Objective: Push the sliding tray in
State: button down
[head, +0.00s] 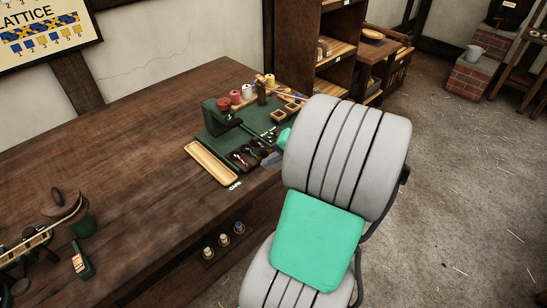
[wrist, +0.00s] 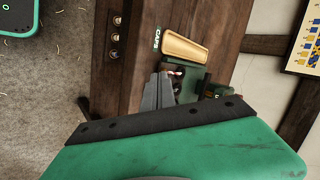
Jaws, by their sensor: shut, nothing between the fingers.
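My gripper (head: 271,159) is shut and empty, low at the front edge of the workbench, partly hidden behind my arm. In the wrist view its grey fingers (wrist: 160,78) point at the near side of a dark tray (wrist: 178,86). That dark tray (head: 243,157) holds small dark pieces and sits at the front of a green board (head: 215,140). It looks like the sliding tray, but I cannot tell how far out it is. I cannot tell whether the fingertips touch it. A long tan wooden tray (head: 211,165) lies to its left, by a CAPS label; it also shows in the wrist view (wrist: 182,47).
A green upright fixture (head: 222,112), spools (head: 235,97) and small wooden frames (head: 283,114) stand around the board. Knobs (head: 223,240) line the bench front. Shelves (head: 335,50) stand behind.

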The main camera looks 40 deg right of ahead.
jog(key=s+d+m+t+h, duration=0.1)
jog(key=s+d+m+t, duration=0.3)
jog(key=s+d, duration=0.4)
jog(key=b, duration=0.1)
send_near(266, 153)
notch_tip(266, 153, down, 3)
jog(key=w, duration=0.2)
jog(key=w+a, duration=0.1)
jog(key=w, duration=0.1)
jog(key=shift+w+r+g, duration=0.2)
jog(key=shift+g, duration=0.1)
jog(key=shift+w+a, duration=0.1)
jog(key=shift+w, duration=0.45)
